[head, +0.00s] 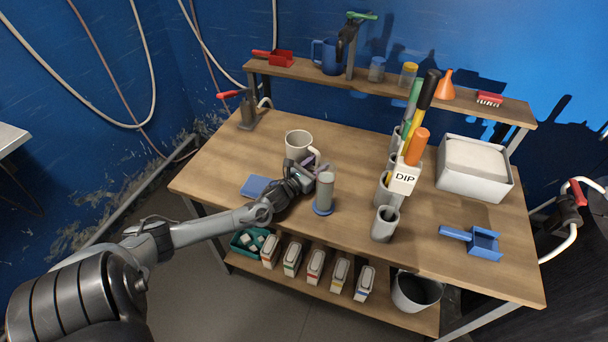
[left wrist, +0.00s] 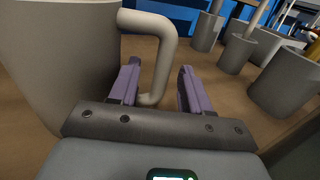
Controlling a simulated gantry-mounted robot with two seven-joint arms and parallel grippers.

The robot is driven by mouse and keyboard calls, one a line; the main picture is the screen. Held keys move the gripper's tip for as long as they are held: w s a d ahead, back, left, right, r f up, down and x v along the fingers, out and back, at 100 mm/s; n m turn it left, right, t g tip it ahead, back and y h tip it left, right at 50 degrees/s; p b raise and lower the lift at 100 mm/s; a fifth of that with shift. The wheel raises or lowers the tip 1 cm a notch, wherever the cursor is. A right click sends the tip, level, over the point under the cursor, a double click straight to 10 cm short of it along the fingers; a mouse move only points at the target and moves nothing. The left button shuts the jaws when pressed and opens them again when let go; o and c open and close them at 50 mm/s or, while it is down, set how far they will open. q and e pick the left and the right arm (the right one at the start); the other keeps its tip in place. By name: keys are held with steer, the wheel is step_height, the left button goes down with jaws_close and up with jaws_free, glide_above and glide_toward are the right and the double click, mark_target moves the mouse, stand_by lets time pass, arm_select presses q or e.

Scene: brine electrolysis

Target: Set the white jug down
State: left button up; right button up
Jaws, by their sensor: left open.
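The white jug (head: 297,143) is upright on the wooden table, left of the middle, with its handle toward my left gripper. My left gripper (head: 314,164) is open at the handle side of the jug. In the left wrist view the jug (left wrist: 62,60) fills the left side. Its handle (left wrist: 160,60) reaches across in front of my purple fingers (left wrist: 160,88), and its lower part shows between them. I cannot tell whether a finger touches it. My right gripper is not in view.
A grey cylinder on a blue base (head: 324,190) stands close right of my gripper. A blue pad (head: 257,187) lies left of my wrist. Grey cups (head: 385,222) with tools and a DIP sign (head: 404,178) stand further right.

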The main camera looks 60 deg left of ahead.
arm_select(q)
steer(key=p+v, duration=0.2)
steer(key=v, duration=0.9)
steer(key=shift+s+d+p, duration=0.1)
steer(key=shift+s+p, duration=0.2)
steer(key=shift+s, duration=0.05)
